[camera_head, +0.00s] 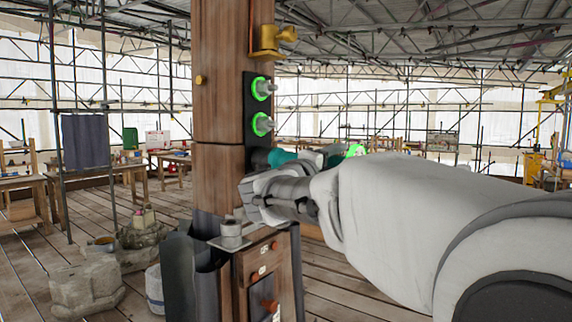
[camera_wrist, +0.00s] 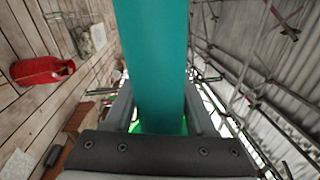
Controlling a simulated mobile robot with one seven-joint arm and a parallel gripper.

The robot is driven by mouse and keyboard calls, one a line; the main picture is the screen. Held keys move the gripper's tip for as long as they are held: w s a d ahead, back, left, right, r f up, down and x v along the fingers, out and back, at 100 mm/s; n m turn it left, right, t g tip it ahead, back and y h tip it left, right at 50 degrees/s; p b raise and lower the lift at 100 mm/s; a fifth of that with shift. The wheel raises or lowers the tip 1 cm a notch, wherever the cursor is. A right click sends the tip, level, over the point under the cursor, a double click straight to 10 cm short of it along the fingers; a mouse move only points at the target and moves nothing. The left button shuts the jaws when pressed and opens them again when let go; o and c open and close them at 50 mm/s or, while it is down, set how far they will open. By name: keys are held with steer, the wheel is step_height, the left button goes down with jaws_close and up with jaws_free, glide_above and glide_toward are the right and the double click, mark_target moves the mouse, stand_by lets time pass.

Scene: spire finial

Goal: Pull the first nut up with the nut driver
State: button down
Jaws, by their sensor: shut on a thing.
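The teal nut driver (camera_head: 283,157) lies roughly level beside the wooden post, its dark end toward the lower part of the black plate (camera_head: 249,104). Whether that end sits on a nut there is hidden. In the wrist view the driver's teal handle (camera_wrist: 152,50) runs up between the fingers. My gripper (camera_wrist: 158,105) is shut on it. Two studs with bright green rings, an upper one (camera_head: 262,88) and a lower one (camera_head: 263,124), stick out of the plate above the driver. A small green patch shows behind my arm.
The wooden post (camera_head: 218,120) rises in front, with a brass fitting (camera_head: 271,42) above the plate. A wooden cabinet with a metal top (camera_head: 240,241) stands below. Stone blocks (camera_head: 84,289) lie at left. A red item (camera_wrist: 42,70) is on the floor in the wrist view.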

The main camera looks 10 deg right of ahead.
steer(key=s+d+b, duration=0.1)
steer(key=s+d, duration=0.3)
steer(key=d, duration=0.1)
steer(key=shift+s+b, duration=0.3)
steer(key=shift+b, duration=0.1)
steer(key=shift+r, duration=0.1)
